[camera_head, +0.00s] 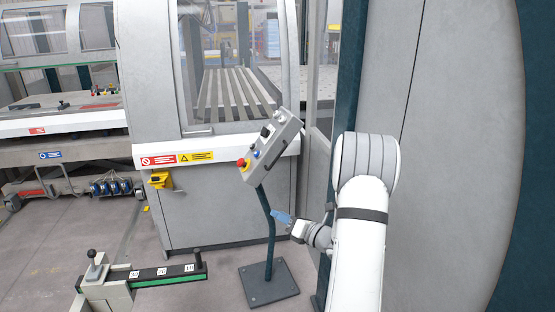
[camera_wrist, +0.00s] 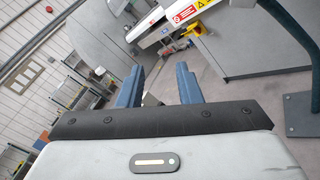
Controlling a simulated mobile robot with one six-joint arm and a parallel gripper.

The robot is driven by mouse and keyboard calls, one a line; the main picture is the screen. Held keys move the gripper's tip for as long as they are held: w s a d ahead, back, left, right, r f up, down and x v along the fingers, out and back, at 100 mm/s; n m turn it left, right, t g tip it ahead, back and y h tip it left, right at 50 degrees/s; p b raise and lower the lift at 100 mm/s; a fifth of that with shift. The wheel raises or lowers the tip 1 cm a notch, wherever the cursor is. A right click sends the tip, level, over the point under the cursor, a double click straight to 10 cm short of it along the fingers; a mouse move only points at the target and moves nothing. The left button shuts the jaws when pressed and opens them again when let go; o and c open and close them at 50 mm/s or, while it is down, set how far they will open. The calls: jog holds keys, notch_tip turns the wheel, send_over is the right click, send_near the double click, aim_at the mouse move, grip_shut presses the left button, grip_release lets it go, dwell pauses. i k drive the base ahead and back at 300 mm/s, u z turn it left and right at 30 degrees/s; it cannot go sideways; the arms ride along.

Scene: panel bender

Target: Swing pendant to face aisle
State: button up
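The pendant (camera_head: 275,143) is a tilted grey control box with a red-and-yellow stop button, a blue button, dark knobs and a dark bar handle (camera_head: 283,154) along its right side. It sits on a bent dark teal post (camera_head: 270,232) with a square floor base (camera_head: 268,283). My gripper (camera_head: 281,216) is below the box, just right of the post in the head view. In the wrist view my gripper (camera_wrist: 158,84) has its two blue fingers apart with nothing between them. The post (camera_wrist: 289,38) and base (camera_wrist: 301,113) show at the right there; the box is out of that view.
The grey machine cabinet (camera_head: 225,215) with warning labels stands behind the pendant. A yellow foot pedal (camera_head: 160,180) is on its front. A green-and-black scale arm (camera_head: 165,274) is at lower left. A large grey panel (camera_head: 460,150) borders my arm on the right. Open floor lies left.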

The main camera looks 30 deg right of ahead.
aim_at(271, 148)
jog(key=u, duration=0.05)
jog(key=i, duration=1.25)
jog(key=z, duration=0.6)
